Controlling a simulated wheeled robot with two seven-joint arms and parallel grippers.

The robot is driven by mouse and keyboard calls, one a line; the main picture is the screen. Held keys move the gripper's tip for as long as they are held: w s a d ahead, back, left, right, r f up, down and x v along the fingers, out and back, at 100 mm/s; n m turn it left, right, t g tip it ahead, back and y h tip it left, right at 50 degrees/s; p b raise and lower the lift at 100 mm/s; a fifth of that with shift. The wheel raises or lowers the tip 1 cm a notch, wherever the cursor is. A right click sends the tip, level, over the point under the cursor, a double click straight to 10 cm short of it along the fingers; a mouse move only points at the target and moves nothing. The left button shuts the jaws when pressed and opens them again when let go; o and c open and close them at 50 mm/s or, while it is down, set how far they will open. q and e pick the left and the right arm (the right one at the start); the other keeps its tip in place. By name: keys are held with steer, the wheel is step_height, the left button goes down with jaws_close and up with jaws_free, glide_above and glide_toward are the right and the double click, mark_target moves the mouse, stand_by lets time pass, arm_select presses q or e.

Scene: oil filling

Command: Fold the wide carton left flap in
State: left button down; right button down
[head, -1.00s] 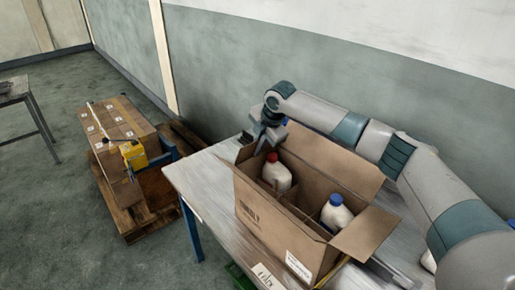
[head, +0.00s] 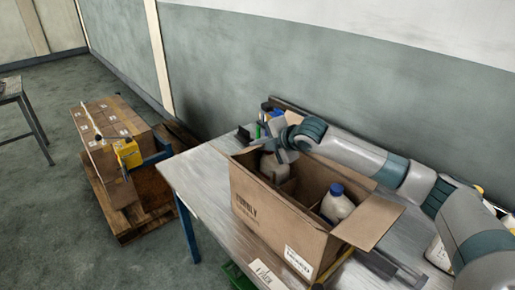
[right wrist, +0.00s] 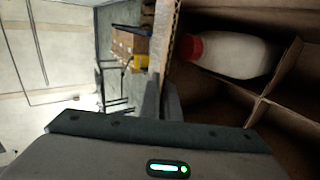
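The wide carton (head: 275,215) stands open on the table. Its right flap (head: 370,221) sticks outward. Its left flap cannot be made out in the head view, where my right gripper (head: 281,156) covers the carton's left end. The gripper's fingers are close together in the right wrist view (right wrist: 161,100), beside a cardboard edge (right wrist: 168,48); I cannot tell whether they touch it. A white bottle with a red cap (right wrist: 228,55) lies in view beyond that edge; in the head view its cap is hidden. A blue-capped bottle (head: 337,205) stands in the right part. My left gripper is out of view.
Dividers (right wrist: 262,98) split the carton inside. The grey table (head: 200,190) is clear left of the carton. Small items, among them a green one (head: 258,131), stand behind it. A pallet (head: 130,222) with boxes (head: 108,122) stands on the floor at left.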

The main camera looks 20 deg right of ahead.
stand_by(0.4)
steer(key=c, duration=2)
jaws_free()
steer(key=shift+s+d+r, duration=0.25)
steer(key=shift+s, duration=0.2)
steer(key=b+v, duration=0.4)
steer(key=v, duration=1.2)
steer(key=shift+s, duration=0.15)
